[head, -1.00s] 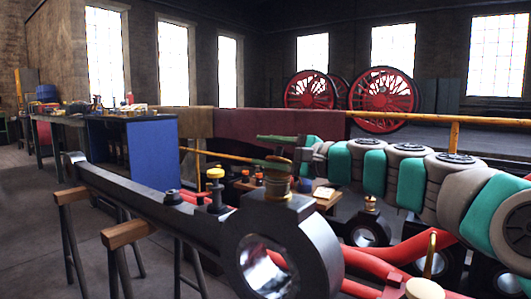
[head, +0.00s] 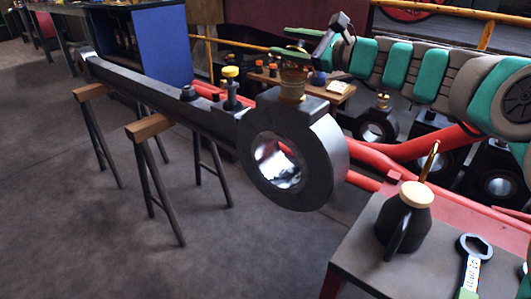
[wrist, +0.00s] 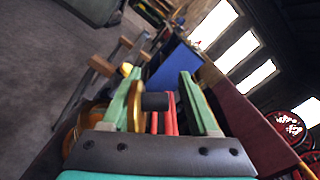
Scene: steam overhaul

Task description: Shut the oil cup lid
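The brass oil cup (head: 293,84) stands on top of the rod's big end (head: 318,150) in the head view. In the wrist view, a brass disc (wrist: 131,98), seemingly its lid, shows nearly edge-on, with a dark knob (wrist: 155,102) sticking out to the right. My gripper (head: 287,42) is just above the cup, its green fingers spread. In the wrist view my gripper (wrist: 160,80) is open, with the knob between its fingers. The left finger lies close to the disc; I cannot tell whether they touch.
The dark rod (head: 160,105) lies across wooden-topped trestles (head: 148,128). A yellow-capped fitting (head: 230,74) stands on it left of the cup. At the front right, a bench (head: 365,235) holds an oil can (head: 405,215) and a spanner (head: 473,255). Open floor lies at the left.

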